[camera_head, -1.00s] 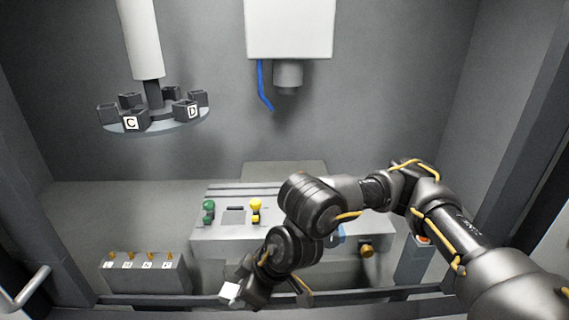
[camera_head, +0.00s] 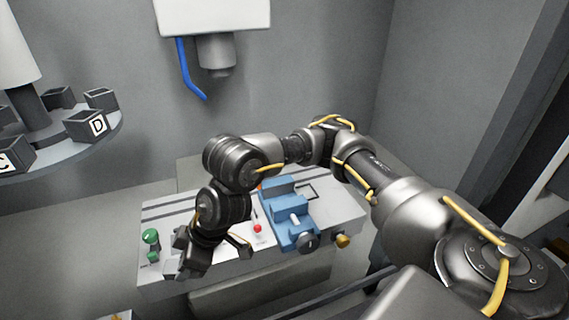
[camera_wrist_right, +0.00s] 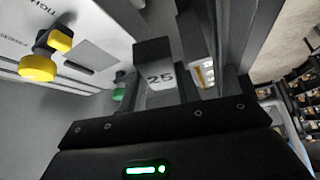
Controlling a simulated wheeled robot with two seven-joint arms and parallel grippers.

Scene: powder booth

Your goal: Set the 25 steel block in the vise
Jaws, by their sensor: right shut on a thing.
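The steel block marked 25 (camera_wrist_right: 160,77) shows in the right wrist view between the fingers of my right gripper (camera_wrist_right: 180,62). The gripper is shut on it. In the head view my right gripper (camera_head: 184,264) is over the left front of the grey machine bed, to the left of the blue vise (camera_head: 290,222) and apart from it. The block is hard to make out there. The vise has a dark round handle (camera_head: 308,242) at its front. My right arm hides part of the bed behind the gripper. My left gripper is not in view.
A green knob (camera_head: 151,237) stands at the bed's left and a red-topped button (camera_head: 257,229) left of the vise. A brass knob (camera_head: 343,240) is at front right. A carousel of lettered holders (camera_head: 85,126) stands at left. A grey spindle (camera_head: 216,56) hangs above.

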